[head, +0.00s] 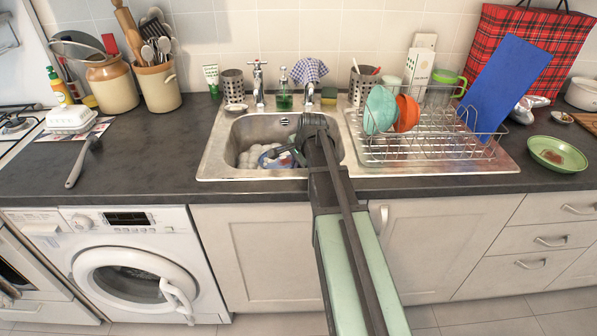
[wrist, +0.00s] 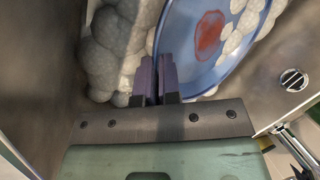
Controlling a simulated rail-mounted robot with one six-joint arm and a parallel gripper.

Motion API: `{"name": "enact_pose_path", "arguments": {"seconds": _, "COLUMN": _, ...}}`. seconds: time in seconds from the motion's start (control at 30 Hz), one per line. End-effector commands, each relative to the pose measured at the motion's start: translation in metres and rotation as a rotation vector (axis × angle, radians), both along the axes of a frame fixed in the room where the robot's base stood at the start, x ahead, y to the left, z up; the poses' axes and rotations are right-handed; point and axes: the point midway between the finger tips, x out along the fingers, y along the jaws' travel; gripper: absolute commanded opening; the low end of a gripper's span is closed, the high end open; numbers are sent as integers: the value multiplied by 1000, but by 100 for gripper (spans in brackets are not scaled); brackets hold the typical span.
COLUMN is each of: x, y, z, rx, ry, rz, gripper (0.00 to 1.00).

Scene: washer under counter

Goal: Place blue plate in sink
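The blue plate (wrist: 222,28) has a red stain and pale foam patches on its face. In the wrist view it stands tilted inside the sink, its left edge running down to my fingers. My gripper (wrist: 157,75) has its two dark fingers close together with the plate's rim between them. In the head view my arm reaches down over the sink (head: 213,152), and part of the plate (head: 272,160) shows in the basin. My fingertips are mostly hidden there by the arm. Whether the plate touches the sink floor cannot be seen.
Grey-white foam (wrist: 110,50) lies in the basin beside the plate. A tap (head: 258,85) and soap bottle (head: 284,95) stand behind the sink.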

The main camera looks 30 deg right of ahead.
Motion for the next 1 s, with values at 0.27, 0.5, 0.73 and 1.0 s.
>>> {"name": "enact_pose_path", "arguments": {"seconds": 0.27, "x": 0, "y": 0, "z": -2, "rx": 0, "ry": 0, "rz": 0, "gripper": 0}}
{"name": "enact_pose_path", "arguments": {"seconds": 0.5, "x": 0, "y": 0, "z": -10, "rx": 0, "ry": 0, "rz": 0, "gripper": 0}}
{"name": "enact_pose_path", "arguments": {"seconds": 0.73, "x": 0, "y": 0, "z": -9, "rx": 0, "ry": 0, "rz": 0, "gripper": 20}}
{"name": "enact_pose_path", "arguments": {"seconds": 1.0, "x": 0, "y": 0, "z": -9, "rx": 0, "ry": 0, "rz": 0, "gripper": 30}}
